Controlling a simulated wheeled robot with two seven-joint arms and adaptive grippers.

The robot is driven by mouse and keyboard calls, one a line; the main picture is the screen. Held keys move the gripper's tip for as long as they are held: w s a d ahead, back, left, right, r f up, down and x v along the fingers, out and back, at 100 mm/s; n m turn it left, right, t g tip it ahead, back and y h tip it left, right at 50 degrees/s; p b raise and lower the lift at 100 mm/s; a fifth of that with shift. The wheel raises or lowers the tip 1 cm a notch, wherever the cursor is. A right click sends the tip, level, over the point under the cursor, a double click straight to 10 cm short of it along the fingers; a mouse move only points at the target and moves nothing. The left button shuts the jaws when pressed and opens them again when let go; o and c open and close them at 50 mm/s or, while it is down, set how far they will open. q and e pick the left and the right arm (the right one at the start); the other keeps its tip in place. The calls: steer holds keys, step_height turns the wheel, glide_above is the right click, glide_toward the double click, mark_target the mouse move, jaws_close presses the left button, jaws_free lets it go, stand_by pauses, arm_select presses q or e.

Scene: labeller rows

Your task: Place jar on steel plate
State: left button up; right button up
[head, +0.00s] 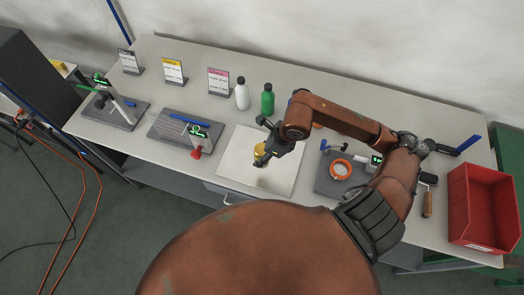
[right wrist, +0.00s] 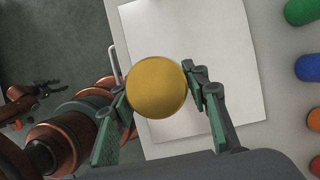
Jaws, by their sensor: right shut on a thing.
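A jar with a round yellow top (head: 259,149) is between the fingers of my right gripper (head: 262,156), over the pale square sheet (head: 284,182) in the middle of the bench. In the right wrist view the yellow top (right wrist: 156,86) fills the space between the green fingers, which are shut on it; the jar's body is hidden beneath. I cannot tell whether it touches the sheet. Grey plates carry small devices: one at far left (head: 125,119), one left of centre (head: 168,130), one right of centre (head: 325,186) with an orange ring. I cannot tell which is the steel plate. My left gripper (right wrist: 45,89) shows small in the right wrist view.
A white bottle (head: 242,94) and a green bottle (head: 267,99) stand behind the sheet. Label cards (head: 173,71) stand along the back. A red bin (head: 484,205) is at the right end. My right arm crosses over the right half.

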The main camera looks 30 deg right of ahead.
steer(key=w+d+f, duration=0.1)
steer(key=w+f, duration=0.1)
steer(key=w+d+f, duration=0.1)
steer(key=f, duration=0.1)
steer(key=w+d+f, duration=0.1)
steer(key=w+f, duration=0.1)
steer(key=shift+w+d+f, duration=0.15)
steer(key=shift+w+f, duration=0.15)
steer(key=shift+w, duration=0.05)
steer(key=shift+f+p, duration=0.6)
steer(key=shift+f, duration=0.95)
steer(key=shift+f, duration=0.15)
steer(key=o, duration=1.5)
steer(key=shift+o, duration=0.2)
steer(key=b+v, duration=0.1)
steer(key=v, duration=1.1)
steer(key=shift+d, duration=0.1)
